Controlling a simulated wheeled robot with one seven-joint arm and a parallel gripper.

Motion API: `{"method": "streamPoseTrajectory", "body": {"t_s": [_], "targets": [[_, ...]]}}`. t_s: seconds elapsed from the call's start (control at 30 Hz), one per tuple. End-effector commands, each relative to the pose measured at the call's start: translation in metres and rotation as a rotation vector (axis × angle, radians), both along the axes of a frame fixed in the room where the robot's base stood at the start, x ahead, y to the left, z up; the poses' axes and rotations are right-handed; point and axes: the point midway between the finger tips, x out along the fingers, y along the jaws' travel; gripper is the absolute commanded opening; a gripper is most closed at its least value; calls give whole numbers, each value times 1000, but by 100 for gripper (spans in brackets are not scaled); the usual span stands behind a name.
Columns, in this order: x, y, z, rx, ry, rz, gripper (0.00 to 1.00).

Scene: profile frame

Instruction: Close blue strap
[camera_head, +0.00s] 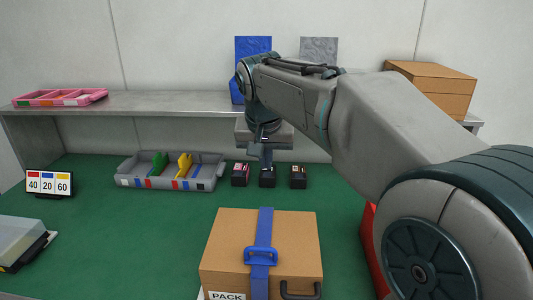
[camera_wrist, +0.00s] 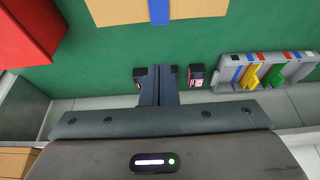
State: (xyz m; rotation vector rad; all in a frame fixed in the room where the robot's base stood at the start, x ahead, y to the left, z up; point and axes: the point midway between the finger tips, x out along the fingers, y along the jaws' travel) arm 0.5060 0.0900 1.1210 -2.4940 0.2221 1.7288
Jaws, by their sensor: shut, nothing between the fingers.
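A brown cardboard box (camera_head: 222,238) labelled PACK stands on the green surface at the front middle of the head view. A blue strap (camera_head: 265,228) runs over its top and down its front. A blue buckle-like piece (camera_head: 261,257) sits across the strap near the front edge; I cannot tell whether it is fastened. In the wrist view, part of the strap (camera_wrist: 159,11) and box (camera_wrist: 115,11) show at the top edge. My gripper (camera_head: 266,156) is shut and empty, above the small dark blocks, behind the box and apart from the strap. Its fingers show in the wrist view (camera_wrist: 155,70).
A grey divided tray (camera_head: 170,183) and small dark blocks (camera_head: 240,175) stand behind the box. A number sign (camera_head: 50,183) is at left. A red object (camera_head: 369,235) is right of the box. A shelf (camera_head: 150,102) spans the back.

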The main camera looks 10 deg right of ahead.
Motion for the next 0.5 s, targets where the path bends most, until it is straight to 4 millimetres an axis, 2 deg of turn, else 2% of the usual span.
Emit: {"method": "streamPoseTrajectory", "body": {"t_s": [0.03,0.23,0.27,0.5], "targets": [[1,-1,11,0,0,-1,0],[5,-2,39,0,0,-2,0],[-4,0,36,1,-3,-1,0],[-53,8,57,1,-4,-1,0]]}}
